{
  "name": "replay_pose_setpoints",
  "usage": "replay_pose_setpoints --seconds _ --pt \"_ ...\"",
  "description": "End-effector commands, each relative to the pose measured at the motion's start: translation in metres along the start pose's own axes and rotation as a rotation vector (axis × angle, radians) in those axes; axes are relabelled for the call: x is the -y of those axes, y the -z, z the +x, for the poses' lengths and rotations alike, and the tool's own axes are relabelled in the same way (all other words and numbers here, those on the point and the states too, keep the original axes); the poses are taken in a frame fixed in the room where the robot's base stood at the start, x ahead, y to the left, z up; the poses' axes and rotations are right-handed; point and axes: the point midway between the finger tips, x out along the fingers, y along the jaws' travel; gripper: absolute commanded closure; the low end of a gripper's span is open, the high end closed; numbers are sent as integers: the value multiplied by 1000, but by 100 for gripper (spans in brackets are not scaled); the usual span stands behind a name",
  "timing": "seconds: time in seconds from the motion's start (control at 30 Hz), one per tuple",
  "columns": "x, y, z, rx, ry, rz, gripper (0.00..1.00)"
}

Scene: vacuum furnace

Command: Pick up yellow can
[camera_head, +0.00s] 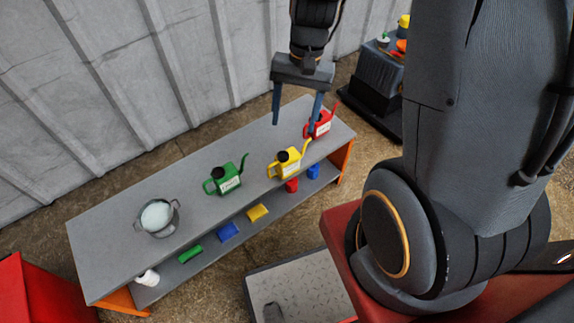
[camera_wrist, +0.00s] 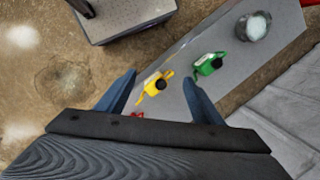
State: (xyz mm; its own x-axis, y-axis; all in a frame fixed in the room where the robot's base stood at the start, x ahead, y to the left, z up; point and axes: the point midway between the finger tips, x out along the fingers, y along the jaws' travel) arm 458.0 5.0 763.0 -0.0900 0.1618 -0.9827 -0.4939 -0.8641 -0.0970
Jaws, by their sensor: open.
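The yellow can (camera_head: 287,162), a watering can with a dark top and a spout toward the upper right, stands on the grey bench between a green can (camera_head: 226,178) and a red can (camera_head: 321,125). My gripper (camera_head: 297,122) is open and empty, with its two blue fingers pointing down above the bench's right part. In the wrist view the yellow can (camera_wrist: 154,86) shows between the fingers of my gripper (camera_wrist: 158,82), below and apart from them. The red can (camera_wrist: 138,115) is mostly hidden by my gripper there.
The grey bench (camera_head: 119,207) also holds a metal pot (camera_head: 168,227) at its left end. Its lower shelf carries coloured blocks, including a yellow block (camera_head: 257,212). A ribbed wall (camera_head: 130,80) runs behind. A metal plate platform (camera_head: 300,290) lies in front.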

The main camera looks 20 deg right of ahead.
Motion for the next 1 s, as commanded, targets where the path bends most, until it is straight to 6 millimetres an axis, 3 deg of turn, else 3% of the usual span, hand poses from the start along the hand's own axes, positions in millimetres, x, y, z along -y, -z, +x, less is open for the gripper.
replay_pose_setpoints --seconds 0.03,0.2,0.4,0.6,1.0 --pt "1 17 28 24 13 77 39" --pt "9 66 101 89 62 346 39" --pt "10 108 181 152 102 617 39" --pt "10 126 217 180 118 745 39" --pt "13 124 253 187 120 769 39"
